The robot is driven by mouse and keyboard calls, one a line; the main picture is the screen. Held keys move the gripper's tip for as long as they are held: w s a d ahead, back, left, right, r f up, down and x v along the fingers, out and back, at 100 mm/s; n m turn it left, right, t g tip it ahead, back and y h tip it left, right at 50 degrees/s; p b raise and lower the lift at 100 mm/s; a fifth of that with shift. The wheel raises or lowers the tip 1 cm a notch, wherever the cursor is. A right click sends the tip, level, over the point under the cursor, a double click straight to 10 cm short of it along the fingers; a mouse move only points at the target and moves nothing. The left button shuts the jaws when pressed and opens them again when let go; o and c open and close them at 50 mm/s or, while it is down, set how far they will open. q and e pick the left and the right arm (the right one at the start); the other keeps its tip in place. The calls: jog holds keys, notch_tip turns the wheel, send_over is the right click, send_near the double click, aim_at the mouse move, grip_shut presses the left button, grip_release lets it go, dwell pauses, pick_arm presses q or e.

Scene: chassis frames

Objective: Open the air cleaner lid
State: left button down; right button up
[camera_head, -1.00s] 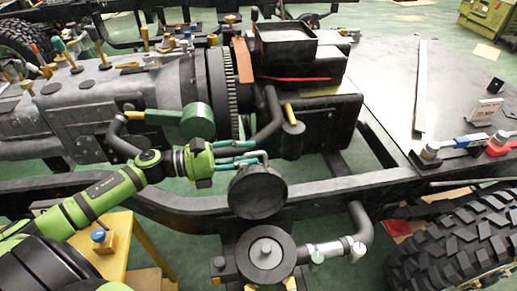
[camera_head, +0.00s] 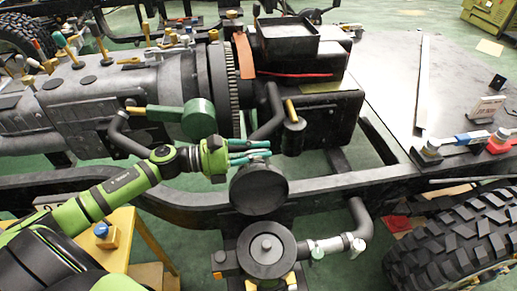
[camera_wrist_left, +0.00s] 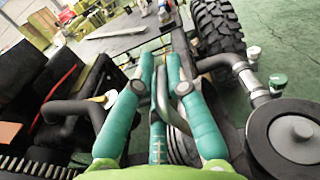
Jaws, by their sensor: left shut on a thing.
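The air cleaner (camera_head: 267,247) is a dark round canister with a round knob in its middle, low in the centre of the head view. Its dark round lid (camera_head: 258,190) stands tilted up, clear of the canister, at its far side. My left gripper (camera_head: 258,154) is at the lid's top edge, its teal fingers shut on the lid's handle. In the left wrist view the fingers (camera_wrist_left: 160,100) close around a grey bar-like handle (camera_wrist_left: 177,112); the lid is mostly hidden behind them. The canister (camera_wrist_left: 292,135) shows at the right there. My right gripper is not in view.
The dark chassis rail (camera_head: 335,190) runs just behind the lid. The engine block (camera_head: 310,100) and a green cylinder (camera_head: 198,119) are beyond it. A pipe (camera_head: 330,243) leaves the canister to the right, near a big tyre (camera_head: 455,245). A yellow stand (camera_head: 120,230) is at left.

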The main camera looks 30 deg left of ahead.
pick_arm(q)
jog(key=s+d+m, duration=0.1)
jog(key=s+d+r+m, duration=0.1)
jog(key=s, duration=0.1)
jog(key=shift+s+d+b, duration=0.15)
jog(key=shift+d+b, duration=0.1)
jog(key=shift+b, duration=0.05)
jog(key=c, duration=1.3)
grip_release()
jog(key=shift+c, duration=0.2)
jog(key=shift+a, duration=0.1)
jog(key=v, duration=1.2)
